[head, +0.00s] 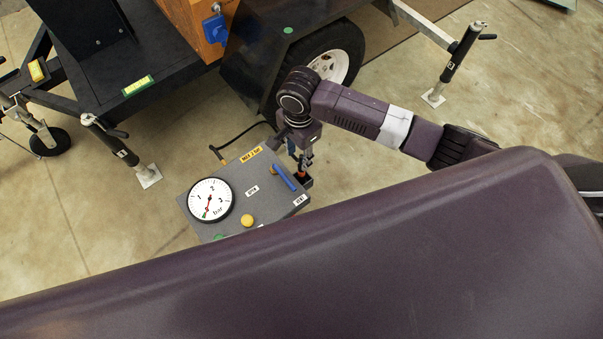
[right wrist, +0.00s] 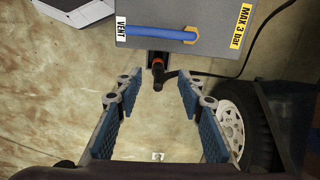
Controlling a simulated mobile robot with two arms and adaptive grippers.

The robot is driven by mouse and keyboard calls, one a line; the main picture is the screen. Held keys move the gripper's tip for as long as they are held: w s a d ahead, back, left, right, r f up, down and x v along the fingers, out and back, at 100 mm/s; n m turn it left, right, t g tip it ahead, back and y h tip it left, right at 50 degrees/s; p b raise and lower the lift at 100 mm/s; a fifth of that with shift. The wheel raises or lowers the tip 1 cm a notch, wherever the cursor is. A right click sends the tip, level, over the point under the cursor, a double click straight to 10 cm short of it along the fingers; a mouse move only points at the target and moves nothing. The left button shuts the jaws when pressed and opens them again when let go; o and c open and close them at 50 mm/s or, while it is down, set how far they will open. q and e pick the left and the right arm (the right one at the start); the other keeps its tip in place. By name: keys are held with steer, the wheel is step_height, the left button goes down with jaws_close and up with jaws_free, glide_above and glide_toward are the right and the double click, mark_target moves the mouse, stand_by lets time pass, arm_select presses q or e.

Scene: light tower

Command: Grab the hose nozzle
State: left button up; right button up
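The hose nozzle (right wrist: 158,73), black with an orange-red ring, sticks out from the side of the grey control box (right wrist: 210,15) in the right wrist view. In the head view only a small orange-red part of it (head: 302,175) shows at the box's right edge, below my gripper. My right gripper (right wrist: 158,92) is open, with blue-padded fingers on either side of the nozzle's line. The nozzle lies about centred at the fingertips; no contact shows. My left gripper is not in view.
The box carries a round gauge (head: 210,200), a blue lever (head: 284,179) and a yellow button (head: 247,221). A black hose (head: 240,137) runs behind the box. A trailer wheel (head: 335,64) and support leg (head: 122,150) stand nearby.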

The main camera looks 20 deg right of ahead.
mark_target(301, 175)
steer(key=shift+w+d+m, duration=0.2)
steer(key=shift+d+m, duration=0.1)
steer(key=shift+f, duration=0.4)
step_height(301, 175, down, 7)
steer(key=shift+s+d+r, duration=0.1)
steer(key=shift+s+d, duration=0.05)
steer(key=shift+c, duration=0.7)
jaws_close()
